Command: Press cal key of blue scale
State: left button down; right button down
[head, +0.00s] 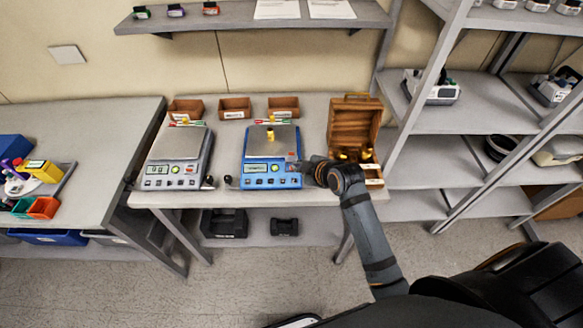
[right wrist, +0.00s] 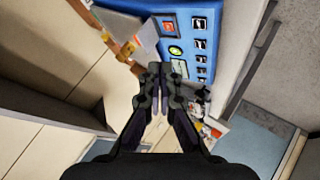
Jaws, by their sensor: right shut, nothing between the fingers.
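The blue scale (head: 262,183) stands on the middle table, with a small brass weight (head: 270,132) on its pan. In the right wrist view the blue panel (right wrist: 189,22) fills the upper middle, with the keys (right wrist: 201,44) in a line. My right gripper (head: 303,168) is at the scale's right front corner. In the right wrist view its fingertips (right wrist: 159,70) are together and empty, close to the panel; contact cannot be told. My left gripper is out of view.
A grey scale (head: 178,172) stands left of the blue one. A wooden box (head: 353,125) with brass weights is close on the right, near my right arm. Small brown bins (head: 235,108) line the table's back. Shelving (head: 440,175) stands further right.

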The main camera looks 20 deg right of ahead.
jog(key=r, duration=0.1)
jog(key=w+r+n, duration=0.1)
jog(key=w+a+r+n+t, duration=0.1)
jog(key=shift+w+r+y, duration=0.15)
jog(key=shift+r+y, duration=0.15)
jog(key=shift+r, duration=0.05)
jog(key=shift+f, duration=0.15)
jog(key=b, duration=0.8)
send_near(287, 163)
jog(key=w, duration=0.1)
jog(key=w+a+f, duration=0.1)
jog(key=w, duration=0.2)
jog(key=shift+a+f, duration=0.2)
jog(key=shift+a, duration=0.1)
jog(key=shift+w+f, duration=0.1)
jog(key=shift+f, duration=0.25)
jog(key=shift+f, duration=0.1)
jog(key=shift+w+f, duration=0.1)
jog(key=shift+f, duration=0.2)
